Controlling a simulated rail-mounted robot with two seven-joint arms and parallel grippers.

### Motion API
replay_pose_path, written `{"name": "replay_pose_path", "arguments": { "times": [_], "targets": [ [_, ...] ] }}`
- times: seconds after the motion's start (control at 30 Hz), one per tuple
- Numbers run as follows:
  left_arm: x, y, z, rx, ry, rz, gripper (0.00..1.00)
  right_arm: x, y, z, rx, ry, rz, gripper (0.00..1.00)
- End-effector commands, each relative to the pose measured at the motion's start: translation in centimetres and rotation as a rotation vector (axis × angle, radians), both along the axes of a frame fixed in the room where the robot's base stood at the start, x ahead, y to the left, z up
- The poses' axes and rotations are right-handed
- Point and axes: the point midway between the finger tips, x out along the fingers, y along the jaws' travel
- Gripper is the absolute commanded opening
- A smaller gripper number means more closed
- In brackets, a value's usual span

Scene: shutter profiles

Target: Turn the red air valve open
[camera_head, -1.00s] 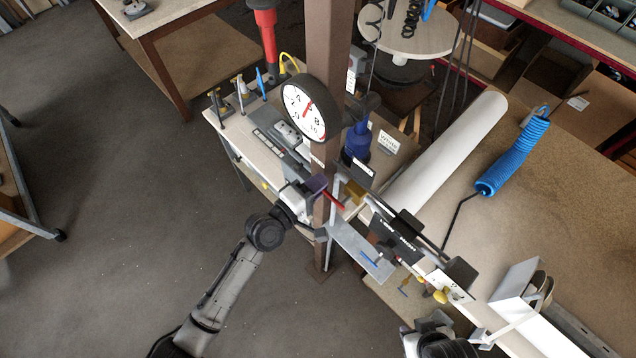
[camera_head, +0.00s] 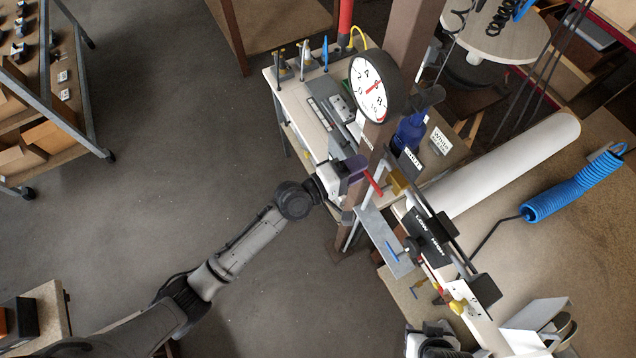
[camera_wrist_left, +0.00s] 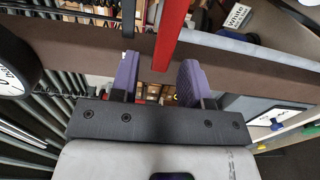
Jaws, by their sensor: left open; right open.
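The red air valve lever (camera_head: 373,183) is a thin red bar beside the brown post, below the round gauge (camera_head: 374,88). My left gripper (camera_head: 356,168), with purple fingers, is at the lever. In the left wrist view, the red lever (camera_wrist_left: 171,32) runs between the two open, parted fingers (camera_wrist_left: 158,78), and a gap shows on each side of it. The lever's pivot is hidden. My right gripper (camera_head: 432,330) is low at the bottom edge, partly cut off; its fingers are hard to make out.
The brown post (camera_head: 408,40) stands close to my left gripper. A black low/high panel (camera_head: 430,238), a grey plate (camera_head: 384,240) and a white roll (camera_head: 505,165) lie to the right. A blue coiled hose (camera_head: 570,190) rests on the bench. Open floor lies left.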

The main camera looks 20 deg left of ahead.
Motion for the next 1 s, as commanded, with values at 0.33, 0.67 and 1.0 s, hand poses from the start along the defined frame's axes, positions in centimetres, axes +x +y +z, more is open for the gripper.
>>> {"name": "replay_pose_path", "arguments": {
  "times": [0.33, 0.67, 1.0],
  "targets": [
    [-4.8, 5.0, -0.3, 0.002, 0.001, 0.000, 0.43, 0.0, -0.1, -1.3, -0.003, 0.000, 0.002, 0.43],
    [-7.8, 8.2, -0.2, 0.000, 0.001, 0.001, 0.43, 0.0, 0.1, -2.2, 0.003, -0.001, -0.001, 0.43],
    [-8.5, 8.8, 0.0, -0.001, 0.001, 0.000, 0.43, 0.0, 0.2, -2.3, 0.007, 0.000, -0.004, 0.43]
  ]
}}
